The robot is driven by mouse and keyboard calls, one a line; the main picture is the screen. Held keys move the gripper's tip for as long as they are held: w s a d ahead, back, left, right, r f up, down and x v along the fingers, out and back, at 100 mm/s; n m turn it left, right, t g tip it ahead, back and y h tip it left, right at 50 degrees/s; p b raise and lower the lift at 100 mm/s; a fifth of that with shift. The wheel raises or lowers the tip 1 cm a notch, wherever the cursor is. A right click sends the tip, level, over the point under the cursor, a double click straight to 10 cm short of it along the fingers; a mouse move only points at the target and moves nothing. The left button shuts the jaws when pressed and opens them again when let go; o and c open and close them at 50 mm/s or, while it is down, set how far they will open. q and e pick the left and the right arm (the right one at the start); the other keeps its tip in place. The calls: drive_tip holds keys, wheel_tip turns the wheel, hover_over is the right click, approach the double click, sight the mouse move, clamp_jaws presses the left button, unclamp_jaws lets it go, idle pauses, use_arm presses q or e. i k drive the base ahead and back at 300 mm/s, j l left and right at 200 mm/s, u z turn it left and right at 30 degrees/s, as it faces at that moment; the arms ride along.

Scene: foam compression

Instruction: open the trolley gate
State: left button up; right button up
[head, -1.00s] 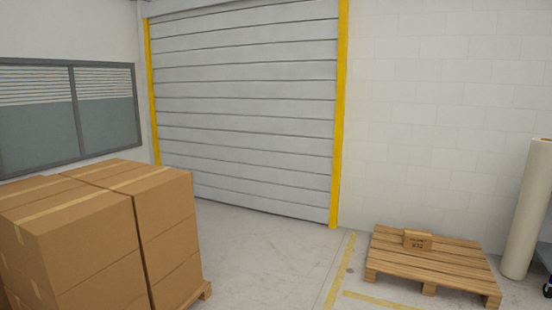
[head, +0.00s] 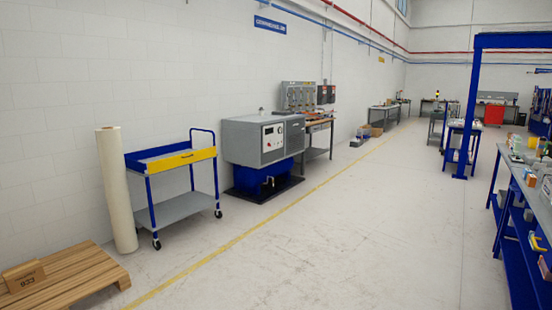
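A blue trolley (head: 148,197) with a grey lower shelf and castors stands against the white wall, left of the middle in the head view. Its yellow gate (head: 180,161) is the front panel of the top tray, with a small dark mark or latch at its middle. The gate looks upright and closed, level with the blue side walls. A blue push handle rises at the trolley's right end. Neither of my grippers is in view.
A tall cream roll (head: 117,190) stands just left of the trolley. A wooden pallet (head: 70,278) with a small box (head: 24,276) lies at lower left. A grey machine (head: 262,140) stands right of the trolley. A blue-framed bench (head: 520,215) is far right. The middle floor is clear.

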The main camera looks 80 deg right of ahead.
sight(160, 166)
drive_tip(key=z, duration=1.9)
drive_tip(key=i+u, duration=0.2)
drive_tip(key=i, duration=5.3)
drive_tip(key=l, duration=0.1)
